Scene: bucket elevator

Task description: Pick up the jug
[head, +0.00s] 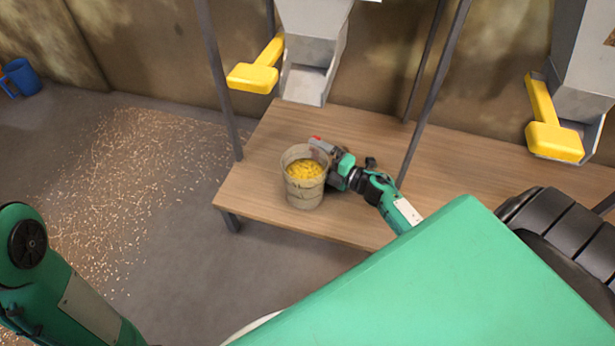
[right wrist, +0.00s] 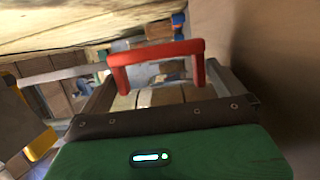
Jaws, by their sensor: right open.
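A beige, bucket-like jug (head: 304,190) stands upright on the wooden table, filled with yellow grain. My right gripper (head: 320,147) is at its right rear rim, close beside it; I cannot tell whether they touch. The right gripper is open. In the right wrist view a red bracket-shaped piece (right wrist: 155,52) spans the space between the grey fingers; I cannot tell whether it is a handle or part of the gripper. A brownish side with a yellow edge (right wrist: 35,140) shows at the left there. My left arm shows at lower left, its gripper out of view.
The table (head: 255,205) carries grey frame posts (head: 222,85). Grey chutes (head: 307,75) with yellow levers (head: 255,75) hang above it. A blue vessel (head: 22,77) with an orange part stands at far left. Grain (head: 140,165) is scattered on the floor.

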